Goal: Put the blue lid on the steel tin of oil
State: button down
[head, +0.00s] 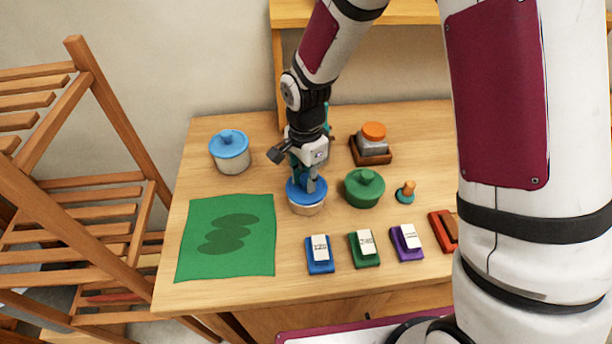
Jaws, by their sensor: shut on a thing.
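My gripper (309,184) is shut on the top of a blue lid (294,195) near the middle of the table. This lid sits over a round tan container (306,209). I cannot tell whether it rests on the container or is held just above it. The gripper hides the lid's knob. A second blue lid (229,142) is on a pale grey-white round tin (232,163) at the back left. I cannot tell for sure which container is the steel tin of oil.
A green lidded pot (365,190) stands close right of my gripper. Behind it is a brown tray (372,158) with an orange-topped grey item. A small stamp (405,192) and labelled blue (320,266), green (364,262) and purple (407,254) blocks stand nearby. A green cloth (255,262) lies left.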

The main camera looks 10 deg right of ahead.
jog(key=shift+f, duration=0.4)
jog(key=shift+c, duration=1.9)
grip_release()
jog(key=shift+r+p, duration=1.5)
jog(key=shift+r, duration=2)
